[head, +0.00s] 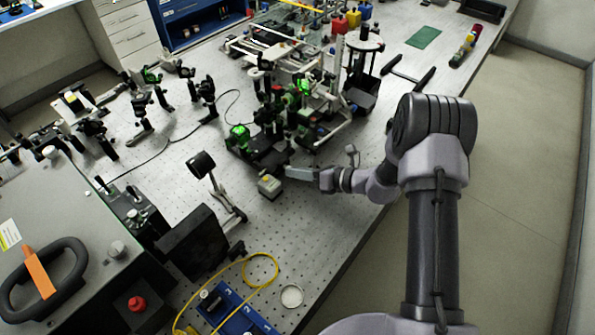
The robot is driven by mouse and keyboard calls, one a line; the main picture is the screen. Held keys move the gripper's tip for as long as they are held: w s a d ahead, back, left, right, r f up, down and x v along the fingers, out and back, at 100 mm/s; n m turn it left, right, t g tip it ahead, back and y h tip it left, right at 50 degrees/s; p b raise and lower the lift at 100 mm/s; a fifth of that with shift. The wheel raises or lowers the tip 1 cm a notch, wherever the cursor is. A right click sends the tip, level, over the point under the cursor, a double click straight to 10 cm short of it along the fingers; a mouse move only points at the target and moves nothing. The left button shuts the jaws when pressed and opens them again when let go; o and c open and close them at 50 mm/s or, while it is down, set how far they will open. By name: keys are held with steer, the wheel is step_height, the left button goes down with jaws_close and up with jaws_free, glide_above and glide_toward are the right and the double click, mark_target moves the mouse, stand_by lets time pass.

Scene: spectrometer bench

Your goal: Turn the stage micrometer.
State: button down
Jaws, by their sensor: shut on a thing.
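My arm reaches in from the right, and my gripper (289,171) is low over the optical bench at its middle. It is shut at the right side of a small dark stage (262,158). The stage micrometer is at the fingertips, mostly hidden between them and too small to make out clearly. A green-lit optic (239,137) stands on the left part of the stage.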

stand_by(0.4)
steer(key=c, duration=1.3)
jaws_free()
steer(key=shift+c, duration=0.2)
steer(key=p+v, duration=0.2)
steer(key=v, duration=1.5)
steer(key=shift+d+p, duration=0.25)
steer(key=shift+p, duration=0.1)
steer(key=shift+s, duration=0.1)
